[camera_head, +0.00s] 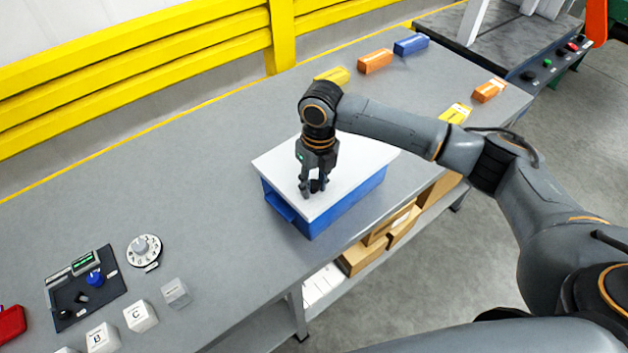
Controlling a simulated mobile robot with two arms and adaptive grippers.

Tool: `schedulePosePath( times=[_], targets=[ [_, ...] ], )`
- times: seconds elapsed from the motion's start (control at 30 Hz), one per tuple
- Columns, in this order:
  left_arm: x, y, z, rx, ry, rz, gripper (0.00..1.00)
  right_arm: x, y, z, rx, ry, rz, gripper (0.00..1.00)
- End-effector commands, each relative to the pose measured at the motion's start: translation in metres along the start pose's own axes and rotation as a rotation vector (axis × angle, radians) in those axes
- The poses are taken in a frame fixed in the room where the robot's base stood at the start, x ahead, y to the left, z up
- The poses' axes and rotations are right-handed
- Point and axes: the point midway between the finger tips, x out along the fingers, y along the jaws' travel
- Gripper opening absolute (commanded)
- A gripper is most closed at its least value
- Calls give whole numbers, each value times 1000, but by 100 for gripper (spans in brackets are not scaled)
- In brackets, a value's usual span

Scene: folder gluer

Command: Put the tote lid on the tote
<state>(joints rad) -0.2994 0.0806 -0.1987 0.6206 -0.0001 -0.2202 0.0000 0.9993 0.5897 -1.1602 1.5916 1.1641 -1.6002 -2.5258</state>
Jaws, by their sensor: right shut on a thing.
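The blue tote (350,203) stands on the grey table near its front edge. The white tote lid (355,165) lies flat over the top of the tote. My right gripper (314,193) points down over the lid's left part, with its fingers shut on the lid's handle, which the fingers mostly hide. I cannot tell whether the lid is fully seated on the rim. My left gripper is not in view.
Yellow, orange and blue small boxes (375,61) lie at the table's back right. A dial (144,249), a black panel (86,287) and white lettered blocks (140,315) are at the front left. Cardboard boxes (365,257) sit on the shelf below.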

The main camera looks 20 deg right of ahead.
Motion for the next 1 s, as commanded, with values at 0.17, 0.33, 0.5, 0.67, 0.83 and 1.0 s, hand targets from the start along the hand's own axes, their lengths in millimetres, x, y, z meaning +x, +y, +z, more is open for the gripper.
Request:
schedulePosePath(
  times=[0.17, 0.33, 0.5, 0.67, 0.83, 1.0],
  targets=[
    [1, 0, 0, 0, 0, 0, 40, 4, 0, 0, 0, -1, 1, 0],
    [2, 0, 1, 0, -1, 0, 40, 9, 0, 0, 1, -1, 1, 0],
    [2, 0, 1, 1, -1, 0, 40, 11, -1, 1, 1, -2, 0, 0],
    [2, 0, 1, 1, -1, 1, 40, 11, -1, 0, 1, 0, 1, 53],
    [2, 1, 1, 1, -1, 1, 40, 11, -1, 0, 1, 0, 0, 53],
    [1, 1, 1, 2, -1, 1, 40, 7, 0, 0, 0, -1, 0, 53]
  ],
)
